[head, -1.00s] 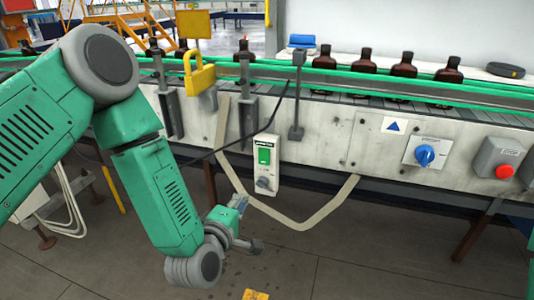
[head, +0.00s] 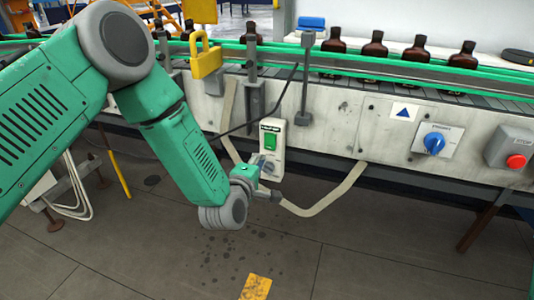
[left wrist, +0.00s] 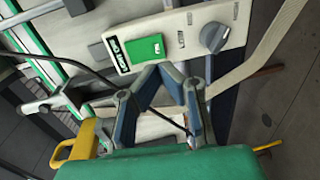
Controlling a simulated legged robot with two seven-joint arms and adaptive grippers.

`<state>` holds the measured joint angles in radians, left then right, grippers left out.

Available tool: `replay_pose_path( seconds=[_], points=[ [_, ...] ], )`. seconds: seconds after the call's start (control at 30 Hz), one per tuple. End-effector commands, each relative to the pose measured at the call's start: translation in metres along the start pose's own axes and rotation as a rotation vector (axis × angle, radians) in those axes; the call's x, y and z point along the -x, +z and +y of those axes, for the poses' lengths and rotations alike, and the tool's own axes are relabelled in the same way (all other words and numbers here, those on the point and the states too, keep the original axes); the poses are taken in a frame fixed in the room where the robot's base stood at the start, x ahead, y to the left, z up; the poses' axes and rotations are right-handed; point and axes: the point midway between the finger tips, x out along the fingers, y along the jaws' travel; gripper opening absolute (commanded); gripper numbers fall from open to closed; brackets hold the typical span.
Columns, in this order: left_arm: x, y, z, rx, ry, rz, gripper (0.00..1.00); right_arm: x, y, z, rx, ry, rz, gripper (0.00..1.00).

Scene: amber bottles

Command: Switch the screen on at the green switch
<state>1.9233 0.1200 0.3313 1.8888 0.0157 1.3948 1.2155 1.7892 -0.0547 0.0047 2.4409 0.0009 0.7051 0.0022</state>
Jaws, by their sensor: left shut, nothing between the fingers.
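The green switch (head: 271,142) sits on the upper part of a white control box (head: 278,158) on the conveyor's front. A grey knob (head: 268,168) is below it, partly covered by my arm in the head view. In the left wrist view the green switch (left wrist: 143,49) lies just beyond the fingertips, with a dark label beside it and the grey knob (left wrist: 214,37) to the right. My left gripper (left wrist: 160,75) is shut and empty. In the head view it is small, low in front of the box (head: 272,195). Contact cannot be told. No screen can be made out.
The conveyor (head: 350,110) carries several amber bottles (head: 375,46). A dark cable and a pale strap (head: 335,197) hang near the box.

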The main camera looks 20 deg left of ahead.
Motion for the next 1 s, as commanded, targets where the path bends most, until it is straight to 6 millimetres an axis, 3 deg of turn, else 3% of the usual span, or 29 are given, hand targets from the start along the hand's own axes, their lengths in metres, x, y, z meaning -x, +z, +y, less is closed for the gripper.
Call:
replay_pose_path(
  seconds=[0.1, 0.33, 0.83, 1.0],
  points=[
    [-0.024, 0.000, -0.001, -0.001, 0.003, 0.000, 0.00, -0.004, 0.000, 0.000, 0.000, 0.000, 0.000, 0.40],
    [-0.052, 0.001, -0.001, -0.001, 0.000, -0.001, 0.00, -0.008, 0.000, 0.000, 0.000, 0.000, 0.000, 0.40],
    [-0.058, 0.000, -0.001, 0.000, 0.002, -0.001, 0.00, -0.009, 0.000, 0.000, 0.000, 0.000, 0.000, 0.40],
    [-0.064, 0.000, -0.005, 0.002, 0.045, 0.000, 0.00, -0.024, 0.001, 0.000, 0.000, 0.000, 0.000, 0.40]
  ],
)
